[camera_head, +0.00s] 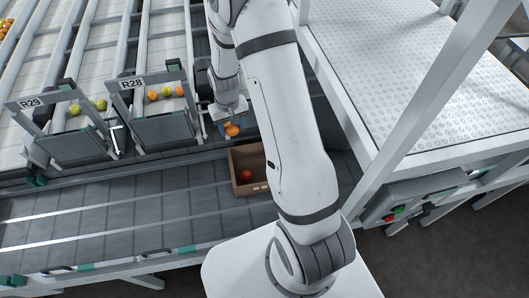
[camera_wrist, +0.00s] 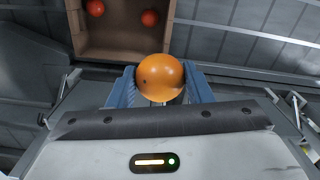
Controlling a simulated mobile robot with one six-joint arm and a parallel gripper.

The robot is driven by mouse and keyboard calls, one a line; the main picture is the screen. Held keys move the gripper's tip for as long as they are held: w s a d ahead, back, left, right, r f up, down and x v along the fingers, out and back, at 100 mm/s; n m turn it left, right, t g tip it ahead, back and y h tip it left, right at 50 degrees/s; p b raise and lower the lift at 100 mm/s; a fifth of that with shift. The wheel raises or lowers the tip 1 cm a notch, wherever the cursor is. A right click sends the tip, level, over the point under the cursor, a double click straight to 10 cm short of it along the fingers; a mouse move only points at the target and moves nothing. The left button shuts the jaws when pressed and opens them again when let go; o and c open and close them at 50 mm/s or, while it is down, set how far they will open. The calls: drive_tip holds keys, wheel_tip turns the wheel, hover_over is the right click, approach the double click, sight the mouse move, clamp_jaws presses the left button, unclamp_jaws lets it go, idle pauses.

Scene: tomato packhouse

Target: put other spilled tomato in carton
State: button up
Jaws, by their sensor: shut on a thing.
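My gripper (camera_wrist: 160,88) is shut on an orange tomato (camera_wrist: 160,72), held between its two blue fingers. In the head view the same held tomato (camera_head: 232,131) hangs just behind the carton, beside my arm. The open brown carton (camera_head: 252,188) stands on the grey conveyor, partly hidden by my arm. One red tomato (camera_head: 246,175) shows inside it in the head view. In the wrist view two red tomatoes, one at the left (camera_wrist: 95,8) and one at the right (camera_wrist: 150,18), lie in the carton (camera_wrist: 120,52). The held tomato is apart from them, at the carton's near edge in that view.
Lanes marked R29 (camera_head: 30,103) and R28 (camera_head: 131,83) hold several green and orange tomatoes behind their end gates. The conveyor (camera_head: 130,205) left of the carton is clear. A white-framed platform (camera_head: 420,75) stands at the right, with a button box (camera_head: 400,208) below it.

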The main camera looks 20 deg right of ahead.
sight(264, 177)
drive_tip(key=shift+d, duration=0.1)
drive_tip(key=s+d+f+n+b, duration=0.1)
drive_tip(key=d+f+n+b, duration=0.1)
drive_tip(key=f+b, duration=0.8)
drive_tip(key=s+d+f+n+b, duration=0.1)
drive_tip(key=d+f+b, duration=0.3)
drive_tip(key=f+b, duration=0.7)
drive_tip(key=s+d+f+n+b, duration=0.1)
drive_tip(key=d+f+n+b, duration=0.2)
drive_tip(key=f+b, duration=0.8)
drive_tip(key=shift+d+f+b, duration=0.1)
drive_tip(key=shift+d+b, duration=0.45)
drive_tip(key=shift+b, duration=2.3)
drive_tip(key=shift+f+b, duration=0.4)
drive_tip(key=shift+f, duration=0.2)
drive_tip(key=o, duration=0.8)
drive_tip(key=shift+c, duration=0.5)
drive_tip(key=shift+c, duration=1)
